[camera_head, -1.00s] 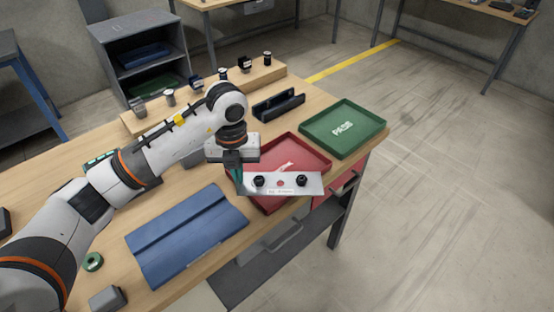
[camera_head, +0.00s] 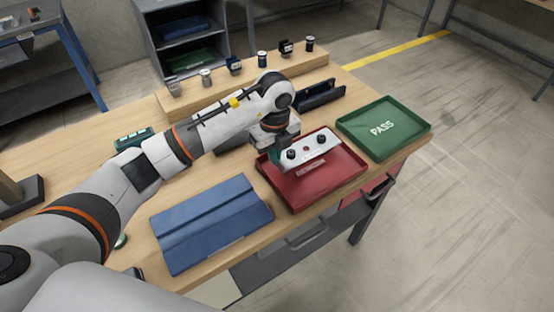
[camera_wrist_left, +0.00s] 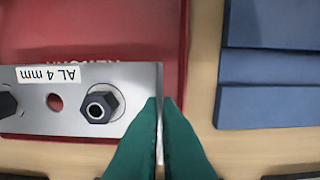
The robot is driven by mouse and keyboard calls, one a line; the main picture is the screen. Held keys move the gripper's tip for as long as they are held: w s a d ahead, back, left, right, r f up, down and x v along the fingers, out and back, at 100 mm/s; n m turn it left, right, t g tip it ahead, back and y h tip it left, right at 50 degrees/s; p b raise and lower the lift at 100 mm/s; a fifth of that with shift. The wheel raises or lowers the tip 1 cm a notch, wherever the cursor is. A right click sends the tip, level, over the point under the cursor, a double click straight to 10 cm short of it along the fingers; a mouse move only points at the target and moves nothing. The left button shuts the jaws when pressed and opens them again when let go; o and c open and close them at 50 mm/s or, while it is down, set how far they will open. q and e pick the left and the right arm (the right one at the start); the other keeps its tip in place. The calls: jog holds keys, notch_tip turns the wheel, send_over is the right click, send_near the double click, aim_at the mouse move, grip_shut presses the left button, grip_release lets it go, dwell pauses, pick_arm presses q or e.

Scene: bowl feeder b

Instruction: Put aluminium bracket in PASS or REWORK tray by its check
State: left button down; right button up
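The aluminium bracket (camera_head: 322,146) is a pale flat plate with two black nuts or bolts and a hole between them. My left gripper (camera_head: 277,155) is shut on one end of it. In the left wrist view the green fingers (camera_wrist_left: 161,130) pinch the edge of the bracket (camera_wrist_left: 135,85), and its label reads "AL 4 mm". The bracket is over the red tray (camera_head: 325,185); I cannot tell whether they touch. The bracket partly hides the red tray's lettering in the wrist view. The green PASS tray (camera_head: 405,118) stands to the right, empty. My right gripper is out of view.
A blue folded mat or panel (camera_head: 212,222) lies left of the red tray. A black holder (camera_head: 320,94) stands behind it. A wooden riser (camera_head: 222,98) with several small parts runs along the back. The table's front edge is close to the red tray.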

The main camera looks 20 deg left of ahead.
pick_arm(q)
notch_tip(320, 180, down, 3)
jog(key=shift+p, duration=0.3)
jog(key=shift+f, duration=0.1)
